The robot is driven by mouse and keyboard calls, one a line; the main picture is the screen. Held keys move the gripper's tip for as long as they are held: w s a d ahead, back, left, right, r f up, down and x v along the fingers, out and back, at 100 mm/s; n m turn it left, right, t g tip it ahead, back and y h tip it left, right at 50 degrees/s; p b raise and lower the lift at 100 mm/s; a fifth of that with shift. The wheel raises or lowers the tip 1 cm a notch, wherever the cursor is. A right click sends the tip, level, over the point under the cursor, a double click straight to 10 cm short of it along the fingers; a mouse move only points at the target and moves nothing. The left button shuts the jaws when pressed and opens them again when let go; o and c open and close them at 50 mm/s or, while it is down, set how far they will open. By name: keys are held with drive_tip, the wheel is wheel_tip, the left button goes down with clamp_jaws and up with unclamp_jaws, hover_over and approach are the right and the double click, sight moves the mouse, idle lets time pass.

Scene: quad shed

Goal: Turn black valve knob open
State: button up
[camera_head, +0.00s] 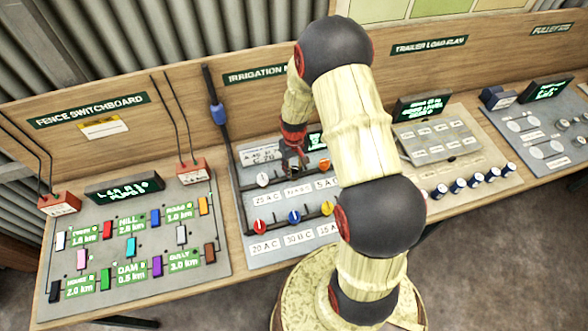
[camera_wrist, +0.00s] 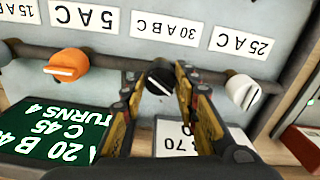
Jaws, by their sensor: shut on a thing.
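The black valve knob (camera_wrist: 160,77) sits on the upper pipe of the irrigation panel, between my gripper's fingers in the wrist view. A light line on its face runs at a slant. My gripper (camera_wrist: 158,88) is shut on the knob, with one finger on each side. In the head view, my gripper (camera_head: 294,165) reaches down to the upper row of the irrigation panel (camera_head: 236,200). There the fingers and arm hide most of the knob.
A white knob (camera_head: 262,179) and an orange knob (camera_head: 324,164) flank the black one closely. Red (camera_head: 260,227), blue (camera_head: 294,216) and yellow (camera_head: 327,208) knobs stand in the lower row. The fence switchboard (camera_head: 135,245) is to the left, the trailer panel (camera_head: 450,150) to the right.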

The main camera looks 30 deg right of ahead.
sight(294, 168)
drive_tip(key=n+b, duration=0.1)
drive_tip(key=n, duration=0.5)
drive_tip(key=shift+n, duration=0.4)
idle(0.4)
drive_tip(key=o, duration=1)
drive_tip(key=shift+o, duration=0.8)
drive_tip(key=shift+r, duration=0.15)
wheel_tip(294, 168, up, 12)
